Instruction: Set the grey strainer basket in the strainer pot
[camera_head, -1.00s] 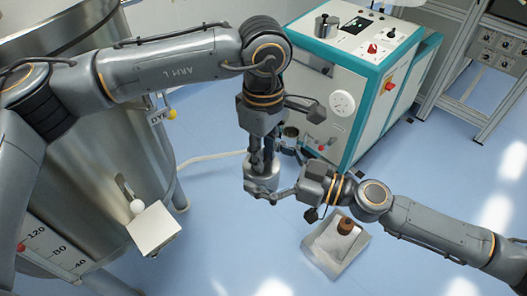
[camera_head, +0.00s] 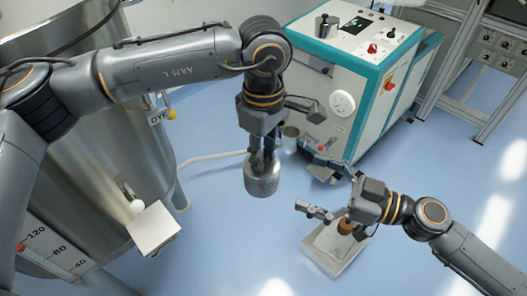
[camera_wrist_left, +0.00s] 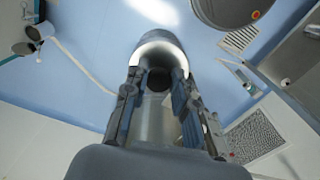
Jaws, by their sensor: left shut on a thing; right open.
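The grey strainer basket (camera_head: 262,184), a metal cylinder with a textured wall, hangs below my left gripper (camera_head: 263,160), which is shut on it. In the left wrist view, the basket (camera_wrist_left: 155,40) shows as a bright curved rim beyond the fingers of my left gripper (camera_wrist_left: 156,88). A small open metal cup (camera_head: 290,138) at the front of the teal and white machine looks like the strainer pot; it is partly hidden behind my left gripper, and its inside is not clear. My right gripper (camera_head: 314,187) is open and empty, to the right of the basket and apart from it.
A large steel tank (camera_head: 110,130) stands at left.

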